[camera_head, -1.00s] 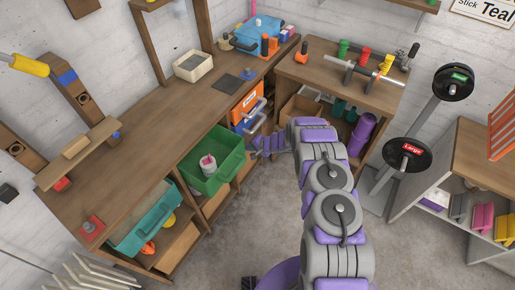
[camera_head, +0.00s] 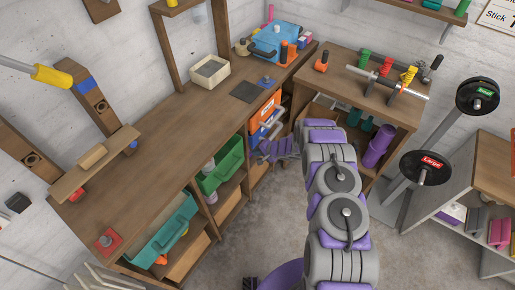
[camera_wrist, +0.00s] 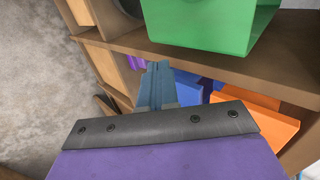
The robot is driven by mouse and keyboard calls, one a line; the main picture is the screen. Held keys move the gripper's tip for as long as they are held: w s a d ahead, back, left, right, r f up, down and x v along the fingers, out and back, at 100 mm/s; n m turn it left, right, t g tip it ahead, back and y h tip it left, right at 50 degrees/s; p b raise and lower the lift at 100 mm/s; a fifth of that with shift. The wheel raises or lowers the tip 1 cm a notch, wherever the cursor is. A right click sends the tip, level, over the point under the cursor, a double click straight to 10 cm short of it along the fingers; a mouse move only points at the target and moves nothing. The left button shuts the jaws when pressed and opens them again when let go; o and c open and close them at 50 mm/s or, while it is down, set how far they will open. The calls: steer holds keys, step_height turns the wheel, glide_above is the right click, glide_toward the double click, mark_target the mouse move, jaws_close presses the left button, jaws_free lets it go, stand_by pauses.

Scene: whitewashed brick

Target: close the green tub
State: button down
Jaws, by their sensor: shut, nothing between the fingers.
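The green tub (camera_head: 222,168) sits in a shelf opening under the long workbench. Its front part sticks out past the bench edge, and the rest lies under the bench top. A pale round item with some pink shows at its left end. In the wrist view the green tub (camera_wrist: 205,22) is at the top, beyond the fingers and apart from them. My gripper (camera_head: 266,151) is to the right of the tub in the head view, in front of the shelves. In the wrist view my gripper (camera_wrist: 156,72) has its fingers together, with nothing held.
A teal tub (camera_head: 160,228) also sticks out, nearer and to the left. An orange bin (camera_head: 264,110) and blue bin stand right of the green tub, close to my gripper.

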steer(key=d+f+p+v, duration=0.1)
steer(key=p+v, duration=0.1)
steer(key=v, duration=0.9)
steer(key=w+d+r+n+t+h, duration=0.1)
steer(key=w+d+r+h, duration=0.15)
steer(key=d+r, duration=0.4)
steer(key=w+d+r+n+h, duration=0.1)
steer(key=d+r+h, duration=0.25)
steer(key=r, duration=0.55)
steer(key=s+d+r+g+h, duration=0.1)
steer(key=s+d+r+h, duration=0.1)
steer(key=s+r, duration=0.4)
steer(key=s+d+r+h, duration=0.25)
steer(key=s+r, duration=0.25)
steer(key=r, duration=0.4)
steer(key=s+a+r+n+g, duration=0.1)
steer(key=s+r+g, duration=0.15)
steer(key=s, duration=0.55)
steer(key=s+a+r+g, duration=0.1)
steer(key=s+r, duration=0.3)
steer(key=s, duration=0.3)
steer(key=s+a+r+n+g+y, duration=0.1)
steer(key=s+a, duration=0.4)
steer(key=s, duration=0.7)
steer(key=s+a+r+n+g+y, duration=0.2)
steer(key=s+a, duration=0.3)
steer(key=s, duration=0.8)
steer(key=shift+a+r+n+g, duration=0.25)
steer(key=shift+n+g, duration=0.3)
steer(key=shift+n, duration=0.25)
